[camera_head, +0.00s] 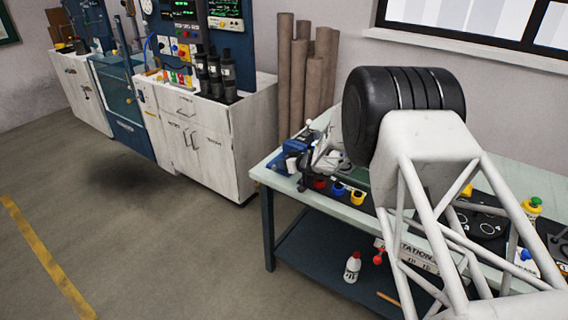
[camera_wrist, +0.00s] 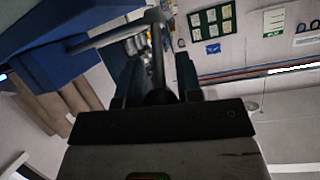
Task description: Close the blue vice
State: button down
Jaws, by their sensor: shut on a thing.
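The blue vice (camera_head: 290,146) stands at the left end of the workbench in the head view. In the wrist view its blue body (camera_wrist: 60,42) fills the upper left, with a grey bar (camera_wrist: 108,38) reaching out from it. My gripper (camera_head: 318,160) is close beside the vice on its right, and my arm partly hides that area. In the wrist view my gripper's fingers (camera_wrist: 155,72) are on either side of a dark upright rod (camera_wrist: 158,55), the vice's handle, and are shut on it. How far apart the vice jaws are cannot be told.
The workbench (camera_head: 265,178) carries red, blue (camera_head: 339,188) and yellow (camera_head: 357,197) round parts near its front edge. A white bottle (camera_head: 352,267) stands on the lower shelf. Brown tubes (camera_head: 300,75) stand behind the bench. The floor at left is clear.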

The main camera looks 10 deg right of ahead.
jog(key=shift+f, duration=0.1)
jog(key=c, duration=0.9)
grip_release()
jog(key=shift+s+d, duration=0.1)
jog(key=v, duration=0.7)
jog(key=shift+s+d+r, duration=0.15)
jog(key=shift+r, duration=0.1)
